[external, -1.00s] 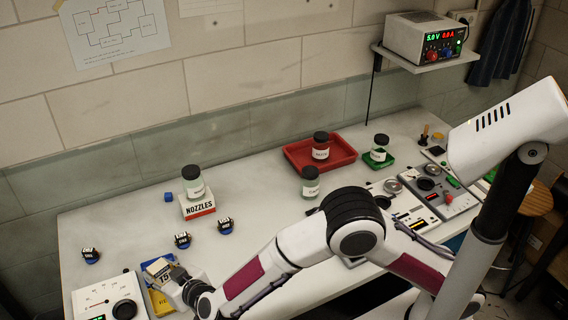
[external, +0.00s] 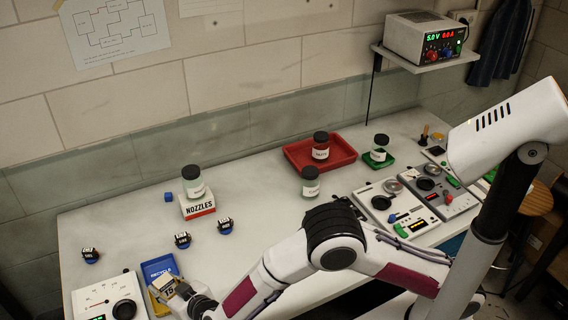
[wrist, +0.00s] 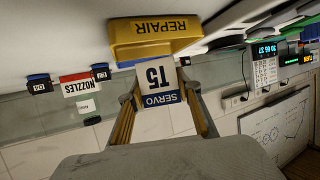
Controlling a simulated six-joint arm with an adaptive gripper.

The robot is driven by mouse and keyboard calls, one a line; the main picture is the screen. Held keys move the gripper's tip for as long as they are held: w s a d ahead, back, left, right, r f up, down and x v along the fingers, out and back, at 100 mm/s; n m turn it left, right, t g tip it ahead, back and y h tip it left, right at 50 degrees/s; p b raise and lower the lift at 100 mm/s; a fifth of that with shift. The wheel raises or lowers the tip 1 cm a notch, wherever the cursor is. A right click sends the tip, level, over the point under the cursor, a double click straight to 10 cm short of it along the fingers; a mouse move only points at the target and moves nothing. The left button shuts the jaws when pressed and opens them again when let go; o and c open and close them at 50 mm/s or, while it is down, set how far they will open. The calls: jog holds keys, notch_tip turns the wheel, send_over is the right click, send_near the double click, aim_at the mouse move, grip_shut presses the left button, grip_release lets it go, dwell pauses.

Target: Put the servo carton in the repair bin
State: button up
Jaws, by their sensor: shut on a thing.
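The servo carton (external: 168,287), pale with a blue SERVO band, is held between the fingers of my gripper (external: 180,289). In the wrist view the carton (wrist: 158,80) shows its label upside down between both fingers of my gripper (wrist: 158,96). The yellow repair bin (external: 157,304) is at the front left of the bench, partly hidden by the carton and gripper.
A blue recycle bin (external: 158,267) stands right behind the repair bin. A white dial meter (external: 106,301) is close on the left. Small blue-based servos (external: 182,240) and a NOZZLES box (external: 198,207) with a jar stand farther back. A red tray (external: 335,152) is at the back.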

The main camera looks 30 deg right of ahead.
aim_at(171, 287)
jog(key=shift+f, duration=1.5)
jog(key=shift+f, duration=0.1)
jog(key=o, duration=0.8)
jog(key=shift+o, duration=0.2)
jog(key=shift+s+d+r, duration=0.15)
jog(key=shift+s+r, duration=0.15)
jog(key=shift+s, duration=0.15)
jog(key=v, duration=1.1)
jog(key=shift+w, duration=0.1)
